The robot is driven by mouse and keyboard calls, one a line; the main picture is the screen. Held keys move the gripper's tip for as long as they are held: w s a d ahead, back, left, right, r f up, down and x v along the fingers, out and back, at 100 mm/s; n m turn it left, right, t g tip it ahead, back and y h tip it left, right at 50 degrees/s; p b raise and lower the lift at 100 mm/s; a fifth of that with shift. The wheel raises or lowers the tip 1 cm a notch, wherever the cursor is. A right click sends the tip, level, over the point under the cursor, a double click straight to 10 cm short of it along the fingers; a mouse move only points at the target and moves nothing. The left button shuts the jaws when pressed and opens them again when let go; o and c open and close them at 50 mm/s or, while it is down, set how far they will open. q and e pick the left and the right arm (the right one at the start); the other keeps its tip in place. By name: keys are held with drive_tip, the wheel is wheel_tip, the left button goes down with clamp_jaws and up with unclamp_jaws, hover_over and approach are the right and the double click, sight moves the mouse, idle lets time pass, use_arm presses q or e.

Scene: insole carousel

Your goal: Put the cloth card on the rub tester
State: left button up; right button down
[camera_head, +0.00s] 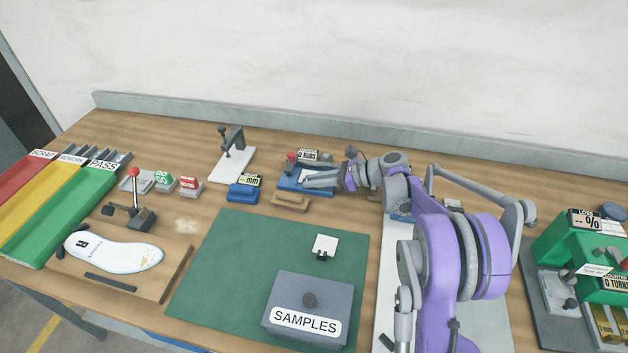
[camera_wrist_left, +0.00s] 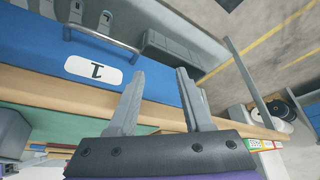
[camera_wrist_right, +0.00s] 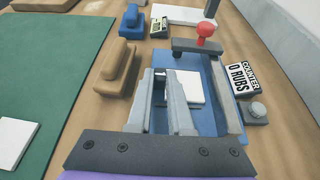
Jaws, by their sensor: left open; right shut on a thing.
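The rub tester, a blue base (camera_head: 290,184) with a red-knobbed lever, stands at the back of the bench; its base also shows in the right wrist view (camera_wrist_right: 202,119). My right gripper (camera_head: 309,182) reaches over it. In the right wrist view the fingers (camera_wrist_right: 161,82) are closed together at a small dark tab by the white cloth card (camera_wrist_right: 188,88). The card lies flat over or on the blue base; I cannot tell whether it touches. My left gripper (camera_wrist_left: 158,80) is open and empty near a blue drawer front, outside the head view.
A "0 RUBS" counter (camera_wrist_right: 240,78) sits beside the tester. A tan block (camera_wrist_right: 118,66) and a blue block (camera_head: 243,193) stand to its left. A green mat (camera_head: 225,270) holds another white card (camera_head: 325,244) and a SAMPLES box (camera_head: 308,303).

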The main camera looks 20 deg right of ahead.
drive_tip(key=shift+f, duration=0.2)
drive_tip(key=c, duration=0.8)
unclamp_jaws()
drive_tip(key=shift+c, duration=0.2)
drive_tip(key=shift+r, duration=0.15)
drive_tip(key=shift+d+r, duration=0.1)
drive_tip(key=shift+r, duration=0.05)
drive_tip(key=v, duration=1.1)
drive_tip(key=shift+s+d+r, duration=0.1)
drive_tip(key=shift+s+d, duration=0.15)
